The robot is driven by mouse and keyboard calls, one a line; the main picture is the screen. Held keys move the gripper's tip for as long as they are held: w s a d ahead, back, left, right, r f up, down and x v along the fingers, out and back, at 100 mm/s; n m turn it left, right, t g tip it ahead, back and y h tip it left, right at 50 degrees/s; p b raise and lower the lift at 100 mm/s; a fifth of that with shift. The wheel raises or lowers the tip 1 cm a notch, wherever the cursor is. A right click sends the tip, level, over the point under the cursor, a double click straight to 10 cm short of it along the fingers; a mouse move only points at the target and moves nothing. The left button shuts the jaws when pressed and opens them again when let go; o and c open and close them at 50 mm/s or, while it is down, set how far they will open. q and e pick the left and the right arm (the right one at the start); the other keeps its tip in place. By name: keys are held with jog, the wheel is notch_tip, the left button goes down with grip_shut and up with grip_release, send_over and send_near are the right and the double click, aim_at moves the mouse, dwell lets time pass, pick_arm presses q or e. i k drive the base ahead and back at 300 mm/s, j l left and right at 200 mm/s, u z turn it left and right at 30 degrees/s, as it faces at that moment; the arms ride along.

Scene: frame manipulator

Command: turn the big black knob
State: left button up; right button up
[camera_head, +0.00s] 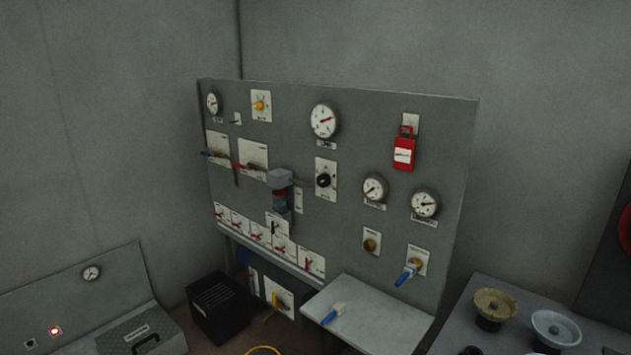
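The big black knob (324,180) sits on a white plate (326,194) near the middle of the upright grey panel (370,130). Nothing covers it in the head view. A pale mark shows on it, but the knob is too small to read its setting exactly. Neither of my grippers shows in this view.
A grey box on a dark cylinder (279,180) juts out left of the knob. Gauges (325,120), a red lockout tag (404,150) and a blue-handled valve (408,271) surround it. A grey shelf (375,312) sticks out below; a black crate (218,308) stands lower left.

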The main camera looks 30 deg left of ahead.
aim_at(323, 180)
jog(key=i+j, duration=0.1)
jog(key=j, duration=0.45)
jog(key=i+j, duration=0.1)
jog(key=j, duration=0.4)
jog(key=i+j, duration=0.1)
jog(key=j, duration=0.45)
jog(key=i+j, duration=0.15)
jog(key=j, duration=0.4)
jog(key=i+j, duration=0.1)
jog(key=j, duration=0.4)
jog(key=i+j, duration=0.1)
jog(key=j, duration=0.45)
jog(key=i+j, duration=0.1)
jog(key=j, duration=0.4)
jog(key=i+j, duration=0.1)
jog(key=j, duration=0.45)
